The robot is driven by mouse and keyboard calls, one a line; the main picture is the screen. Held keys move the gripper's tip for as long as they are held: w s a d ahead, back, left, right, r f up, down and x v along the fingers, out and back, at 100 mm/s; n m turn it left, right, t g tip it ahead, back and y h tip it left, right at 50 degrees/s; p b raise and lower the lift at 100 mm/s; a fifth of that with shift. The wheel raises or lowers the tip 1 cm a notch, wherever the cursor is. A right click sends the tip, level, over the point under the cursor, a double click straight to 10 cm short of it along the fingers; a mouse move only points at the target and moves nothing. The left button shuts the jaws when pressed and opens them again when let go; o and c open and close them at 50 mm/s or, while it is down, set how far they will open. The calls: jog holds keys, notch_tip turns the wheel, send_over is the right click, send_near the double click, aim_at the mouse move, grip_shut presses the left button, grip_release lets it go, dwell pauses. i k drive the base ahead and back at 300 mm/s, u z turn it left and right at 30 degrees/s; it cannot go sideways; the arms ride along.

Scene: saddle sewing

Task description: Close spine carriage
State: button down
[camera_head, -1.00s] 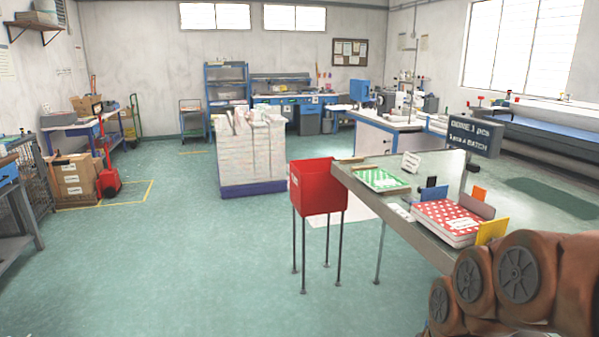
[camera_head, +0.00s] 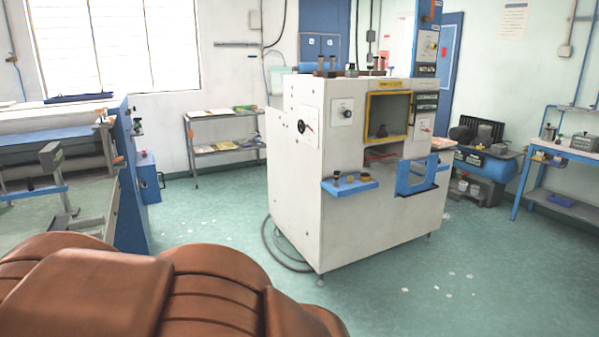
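A large white machine (camera_head: 300,190) stands in the middle of the room. It has a yellow-framed window (camera_head: 388,116) and a dark reddish opening below it. A blue U-shaped frame (camera_head: 417,178) sits on its front at the right. A blue shelf (camera_head: 349,186) with small knobs or pots juts out to its left. I cannot tell which part, if any, is the spine carriage, or whether it is open.
A blue-sided roller machine (camera_head: 133,190) stands at left. A shelf rack (camera_head: 222,118) is by the back wall. A compressor-like unit (camera_head: 484,160) and a blue-framed bench (camera_head: 570,155) stand at right. A hose (camera_head: 280,245) lies beside the white machine. Floor in front is open, with scraps.

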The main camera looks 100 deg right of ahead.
aim_at(378, 163)
jog(key=z, duration=4.05)
jog(key=i, duration=0.5)
jog(key=u, duration=0.45)
jog(key=i, duration=2.85)
jog(key=z, duration=0.4)
